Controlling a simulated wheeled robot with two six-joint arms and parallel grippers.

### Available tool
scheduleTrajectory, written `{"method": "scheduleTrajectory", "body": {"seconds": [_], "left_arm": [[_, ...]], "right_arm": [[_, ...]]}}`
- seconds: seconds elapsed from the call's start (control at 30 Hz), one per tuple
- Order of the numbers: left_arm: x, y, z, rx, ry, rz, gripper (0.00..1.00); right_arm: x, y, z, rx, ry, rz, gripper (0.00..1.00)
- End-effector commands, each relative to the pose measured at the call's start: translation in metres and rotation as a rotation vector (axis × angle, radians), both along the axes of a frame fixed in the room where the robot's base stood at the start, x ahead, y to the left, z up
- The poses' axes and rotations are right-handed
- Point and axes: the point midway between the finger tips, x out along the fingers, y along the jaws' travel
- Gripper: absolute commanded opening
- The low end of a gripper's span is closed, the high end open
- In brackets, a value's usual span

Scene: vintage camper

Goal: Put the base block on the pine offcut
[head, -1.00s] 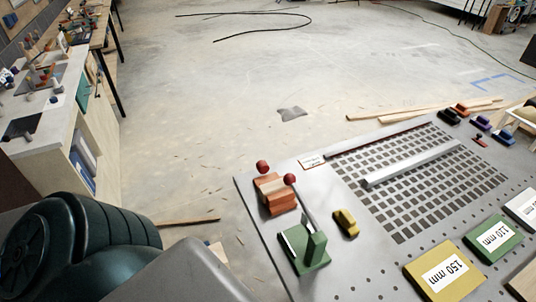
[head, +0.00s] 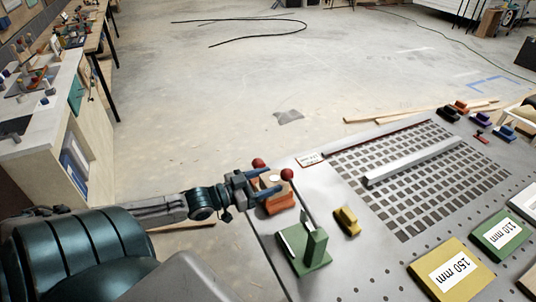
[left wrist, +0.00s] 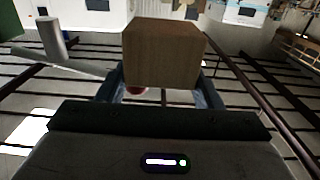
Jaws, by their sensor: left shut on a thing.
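My left gripper (head: 262,183) is shut on a wooden block, which I take to be the base block; it shows as a brown block (left wrist: 165,52) between the fingers in the left wrist view. In the head view the fingers are over the orange fixture (head: 277,204) at the near left edge of the grey table. The pale wood on that fixture, possibly the pine offcut, is mostly covered by the gripper and block. I cannot tell whether the held block touches it. My right gripper is not in view.
Red balls (head: 287,174) stand close beside the gripper. A green angled block (head: 313,247) and a yellow piece (head: 346,221) sit nearby on the grey table (head: 375,265). A grey bar (head: 425,160) lies over the slotted grid. Labelled blocks (head: 452,268) lie at the right.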

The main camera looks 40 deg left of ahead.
Motion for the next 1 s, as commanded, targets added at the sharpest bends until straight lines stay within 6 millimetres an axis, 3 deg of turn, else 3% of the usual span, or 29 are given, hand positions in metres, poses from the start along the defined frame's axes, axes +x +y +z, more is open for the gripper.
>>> {"method": "scheduleTrajectory", "body": {"seconds": [0.03,0.2,0.53,0.73,1.0], "left_arm": [[0.012,0.009,-0.008,0.007,-0.006,-0.001,0.34],[0.038,0.032,-0.01,0.005,-0.004,-0.001,0.34],[0.058,0.048,-0.012,0.004,-0.004,-0.001,0.34],[0.058,0.048,-0.041,-0.002,-0.001,0.0,0.34],[0.058,0.048,-0.042,0.0,-0.001,-0.001,0.34]], "right_arm": [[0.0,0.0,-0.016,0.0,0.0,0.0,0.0],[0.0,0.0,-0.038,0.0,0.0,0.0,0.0],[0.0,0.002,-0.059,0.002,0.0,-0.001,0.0],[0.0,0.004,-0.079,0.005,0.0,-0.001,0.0],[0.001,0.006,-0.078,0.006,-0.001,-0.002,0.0]]}}
